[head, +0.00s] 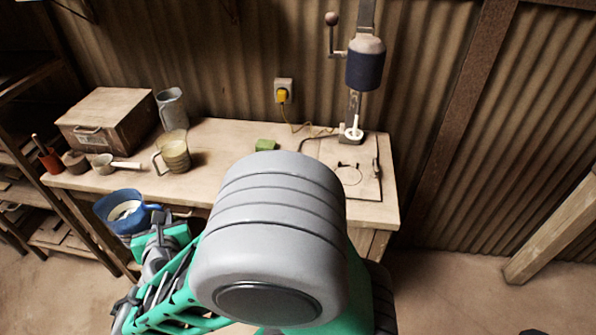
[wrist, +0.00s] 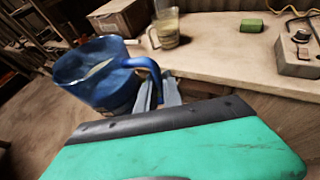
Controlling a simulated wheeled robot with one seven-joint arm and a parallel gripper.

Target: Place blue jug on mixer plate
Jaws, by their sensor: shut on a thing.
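The blue jug (head: 112,228) is off the bench, in front of its left part in the head view; pale contents show inside. My gripper (head: 158,220) is shut on its handle. In the wrist view the blue jug (wrist: 105,88) is tilted in the picture, its handle between the fingers of my gripper (wrist: 158,92). The mixer (head: 365,66) stands at the back right of the bench. The mixer plate (head: 368,188) lies below it, with a ring mark and small clips; my arm hides part of the area to its left.
On the wooden bench (head: 225,140) stand a beige mug (head: 174,152), a grey pitcher (head: 172,108), a wooden box (head: 105,122) and a green block (head: 265,145). A ladle (head: 108,164) lies at the left. A cord runs from the yellow plug (head: 283,96) to the mixer.

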